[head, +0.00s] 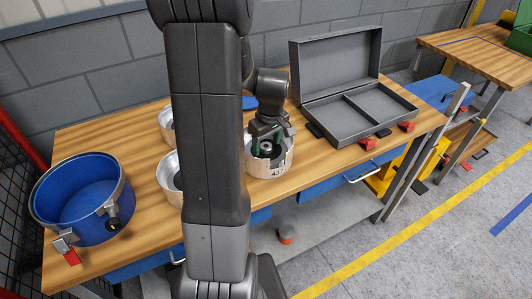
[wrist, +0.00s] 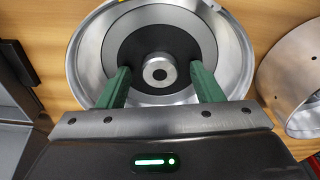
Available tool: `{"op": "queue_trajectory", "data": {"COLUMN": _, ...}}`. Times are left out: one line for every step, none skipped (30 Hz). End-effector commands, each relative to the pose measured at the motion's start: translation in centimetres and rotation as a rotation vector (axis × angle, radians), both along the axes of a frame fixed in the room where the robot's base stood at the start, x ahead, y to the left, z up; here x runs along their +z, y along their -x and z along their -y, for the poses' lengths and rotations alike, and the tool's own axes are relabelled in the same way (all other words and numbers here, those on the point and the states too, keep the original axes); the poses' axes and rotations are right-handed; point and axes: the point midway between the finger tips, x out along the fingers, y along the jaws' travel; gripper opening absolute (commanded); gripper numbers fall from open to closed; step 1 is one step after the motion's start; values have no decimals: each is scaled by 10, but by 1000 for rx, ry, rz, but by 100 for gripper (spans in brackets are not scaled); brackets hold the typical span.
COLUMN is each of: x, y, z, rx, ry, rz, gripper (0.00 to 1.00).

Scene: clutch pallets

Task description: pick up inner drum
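A silver drum with a number on its side (head: 268,168) stands on the wooden table, under my gripper (head: 266,142). In the wrist view, its bright rim (wrist: 88,55) surrounds a dark ring (wrist: 125,45) with a small metal hub (wrist: 158,72) at the centre; I take this inner part as the inner drum. My gripper's two green fingers (wrist: 160,78) are apart, one on each side of the hub, with a gap to it. They reach over or into the drum; their exact depth and any contact with the ring cannot be told. My arm hides part of the table in the head view.
Other silver drums (head: 166,178) stand to the left, partly behind my arm. A large blue drum with clamps (head: 62,205) is at the table's left end. An open grey case (head: 335,122) with two compartments lies close on the right. Bare table shows in front.

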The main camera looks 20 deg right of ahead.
Motion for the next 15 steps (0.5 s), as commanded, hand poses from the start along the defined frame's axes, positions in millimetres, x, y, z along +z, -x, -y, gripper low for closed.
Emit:
{"op": "queue_trajectory", "data": {"x": 0, "y": 0, "z": 0, "rx": 0, "ry": 0, "rz": 0, "gripper": 49}}
{"op": "queue_trajectory", "data": {"x": 0, "y": 0, "z": 0, "rx": 0, "ry": 0, "rz": 0, "gripper": 44}}
{"op": "queue_trajectory", "data": {"x": 0, "y": 0, "z": 0, "rx": 0, "ry": 0, "rz": 0, "gripper": 36}}
{"op": "queue_trajectory", "data": {"x": 0, "y": 0, "z": 0, "rx": 0, "ry": 0, "rz": 0, "gripper": 30}}
{"op": "queue_trajectory", "data": {"x": 0, "y": 0, "z": 0, "rx": 0, "ry": 0, "rz": 0, "gripper": 24}}
{"op": "queue_trajectory", "data": {"x": 0, "y": 0, "z": 0, "rx": 0, "ry": 0, "rz": 0, "gripper": 16}}
{"op": "queue_trajectory", "data": {"x": 0, "y": 0, "z": 0, "rx": 0, "ry": 0, "rz": 0, "gripper": 10}}
{"op": "queue_trajectory", "data": {"x": 0, "y": 0, "z": 0, "rx": 0, "ry": 0, "rz": 0, "gripper": 4}}
{"op": "queue_trajectory", "data": {"x": 0, "y": 0, "z": 0, "rx": 0, "ry": 0, "rz": 0, "gripper": 0}}
{"op": "queue_trajectory", "data": {"x": 0, "y": 0, "z": 0, "rx": 0, "ry": 0, "rz": 0, "gripper": 0}}
{"op": "queue_trajectory", "data": {"x": 0, "y": 0, "z": 0, "rx": 0, "ry": 0, "rz": 0, "gripper": 0}}
{"op": "queue_trajectory", "data": {"x": 0, "y": 0, "z": 0, "rx": 0, "ry": 0, "rz": 0, "gripper": 0}}
{"op": "queue_trajectory", "data": {"x": 0, "y": 0, "z": 0, "rx": 0, "ry": 0, "rz": 0, "gripper": 0}}
{"op": "queue_trajectory", "data": {"x": 0, "y": 0, "z": 0, "rx": 0, "ry": 0, "rz": 0, "gripper": 0}}
{"op": "queue_trajectory", "data": {"x": 3, "y": -1, "z": 1, "rx": 1, "ry": 3, "rz": 4, "gripper": 0}}
